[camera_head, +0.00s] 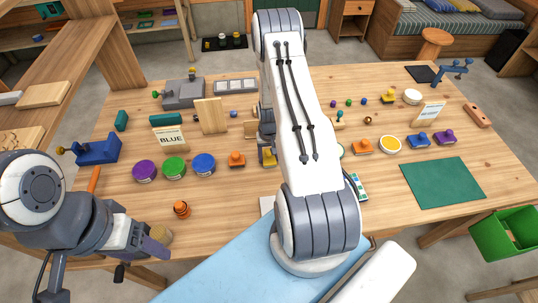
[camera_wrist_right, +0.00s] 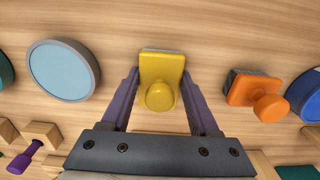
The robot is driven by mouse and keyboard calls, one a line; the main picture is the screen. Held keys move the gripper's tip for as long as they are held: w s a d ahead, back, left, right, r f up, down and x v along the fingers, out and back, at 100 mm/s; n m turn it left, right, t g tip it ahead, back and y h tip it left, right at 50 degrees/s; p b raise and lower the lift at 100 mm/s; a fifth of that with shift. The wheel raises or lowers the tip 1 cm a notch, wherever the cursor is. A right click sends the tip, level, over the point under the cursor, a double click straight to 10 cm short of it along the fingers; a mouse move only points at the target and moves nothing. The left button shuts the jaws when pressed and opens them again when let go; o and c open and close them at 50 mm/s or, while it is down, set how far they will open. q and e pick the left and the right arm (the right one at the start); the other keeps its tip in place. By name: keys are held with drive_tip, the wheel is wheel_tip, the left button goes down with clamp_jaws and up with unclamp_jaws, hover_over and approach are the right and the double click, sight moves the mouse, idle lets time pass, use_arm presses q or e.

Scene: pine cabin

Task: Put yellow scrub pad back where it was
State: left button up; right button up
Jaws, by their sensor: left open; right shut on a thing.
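The yellow scrub pad (camera_wrist_right: 160,75) has a rounded knob and sits between the purple-grey fingers of my right gripper (camera_wrist_right: 162,98), which is shut on it. In the head view the pad (camera_head: 268,160) shows just below my right gripper (camera_head: 266,138), partly hidden by the arm. The wooden tabletop is right beneath it; I cannot tell whether the pad touches it. An orange pad (camera_wrist_right: 252,92) stands beside it, apart, also in the head view (camera_head: 237,160). My left gripper (camera_head: 148,246) is open near the table's front left edge.
Purple (camera_head: 144,171), green (camera_head: 174,168) and blue (camera_head: 204,164) round tins stand left of the orange pad. A round pale-blue lid (camera_wrist_right: 62,70) lies on the yellow pad's other side. A green mat (camera_head: 443,182) lies at right. My right arm hides the table's middle.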

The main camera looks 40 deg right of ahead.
drive_tip(key=shift+f, duration=0.1)
drive_tip(key=o, duration=1.4)
drive_tip(key=shift+f, duration=0.1)
drive_tip(key=shift+o, duration=0.2)
